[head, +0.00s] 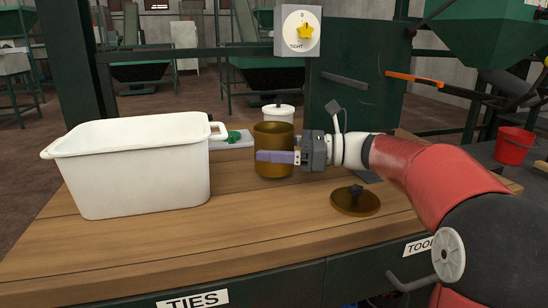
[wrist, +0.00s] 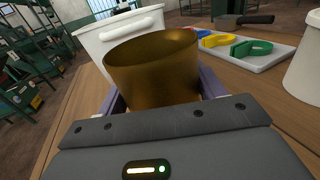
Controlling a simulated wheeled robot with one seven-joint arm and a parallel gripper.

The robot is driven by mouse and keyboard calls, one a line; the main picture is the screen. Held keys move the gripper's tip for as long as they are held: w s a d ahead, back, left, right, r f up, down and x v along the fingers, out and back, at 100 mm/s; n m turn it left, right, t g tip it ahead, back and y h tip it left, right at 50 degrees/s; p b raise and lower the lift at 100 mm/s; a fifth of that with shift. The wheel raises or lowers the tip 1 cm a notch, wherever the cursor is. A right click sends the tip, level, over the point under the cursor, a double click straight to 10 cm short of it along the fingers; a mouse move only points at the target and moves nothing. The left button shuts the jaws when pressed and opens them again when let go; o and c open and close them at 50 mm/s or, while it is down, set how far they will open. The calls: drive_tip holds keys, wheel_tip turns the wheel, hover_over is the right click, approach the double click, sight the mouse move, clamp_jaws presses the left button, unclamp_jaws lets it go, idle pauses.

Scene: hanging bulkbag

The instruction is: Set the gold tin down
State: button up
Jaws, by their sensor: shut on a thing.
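The gold tin (head: 273,138) is an open, lidless cylinder. It is upright in the head view, just above or on the wooden bench top; I cannot tell whether its base touches. My gripper (head: 276,157) comes from the right and is shut on the tin, one purple finger across its near side. In the wrist view the tin (wrist: 153,68) sits between both fingers, slightly tilted in the picture, its rim toward the top. A round gold lid (head: 355,201) with a dark knob lies flat on the bench, right of and nearer than the tin.
A large white tub (head: 135,165) stands on the bench to the left. A white lidded pot (head: 278,113) stands behind the tin. A pale tray (wrist: 250,52) holds yellow, blue and green items. A dial (head: 302,31) hangs above. The front of the bench (head: 265,225) is clear.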

drive_tip(key=shift+f, duration=0.7)
drive_tip(key=shift+f, duration=0.1)
drive_tip(key=o, duration=1.3)
drive_tip(key=shift+d, duration=0.15)
drive_tip(key=d, duration=0.7)
drive_tip(key=s+d, duration=0.1)
drive_tip(key=d, duration=0.2)
drive_tip(key=shift+s+d+p, duration=0.1)
drive_tip(key=shift+d+p, duration=0.15)
drive_tip(key=shift+p, duration=0.1)
drive_tip(key=shift+d, duration=0.6)
drive_tip(key=shift+s, duration=0.1)
